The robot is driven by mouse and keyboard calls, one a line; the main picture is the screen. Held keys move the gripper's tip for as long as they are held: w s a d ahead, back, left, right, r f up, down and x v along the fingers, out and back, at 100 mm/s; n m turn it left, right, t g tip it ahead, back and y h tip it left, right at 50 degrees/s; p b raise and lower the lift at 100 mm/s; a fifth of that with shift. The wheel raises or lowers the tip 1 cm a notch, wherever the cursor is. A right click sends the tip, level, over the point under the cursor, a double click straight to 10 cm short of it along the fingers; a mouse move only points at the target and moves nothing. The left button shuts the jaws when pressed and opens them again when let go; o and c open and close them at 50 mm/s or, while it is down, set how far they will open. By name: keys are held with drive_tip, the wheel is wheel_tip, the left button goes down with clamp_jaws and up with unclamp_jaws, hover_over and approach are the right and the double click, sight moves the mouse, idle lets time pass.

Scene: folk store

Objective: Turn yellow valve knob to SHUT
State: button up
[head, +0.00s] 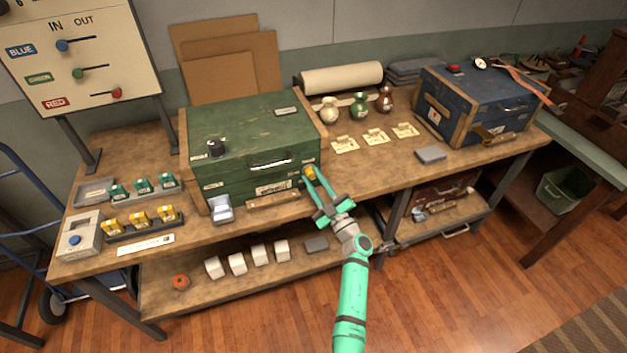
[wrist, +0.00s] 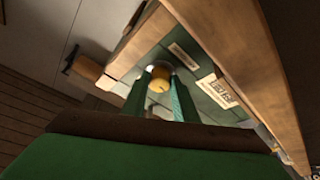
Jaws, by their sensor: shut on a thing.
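The yellow valve knob (head: 310,173) sits at the right end of the green box's front face. The green box (head: 225,130) has wooden edges and stands on the workbench. My gripper (head: 314,175) reaches up to the box front, with its fingers shut on the yellow knob. In the wrist view the round yellow knob (wrist: 159,80) lies between the two green fingertips (wrist: 161,88). Small labels show on the box face near the knob, but their words are too small to read. I cannot tell which way the knob points.
A blue box (head: 470,100) is farther right. The bench between the boxes has free room.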

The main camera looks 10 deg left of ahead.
drive_tip(key=shift+r+n+g, duration=0.15)
drive_tip(key=shift+n+g, duration=0.45)
drive_tip(key=shift+n, duration=0.6)
drive_tip(key=shift+n+y, duration=0.3)
drive_tip(key=o, duration=1.1)
drive_tip(key=shift+c, duration=0.2)
drive_tip(key=v, duration=1)
drive_tip(key=shift+s+d, duration=0.25)
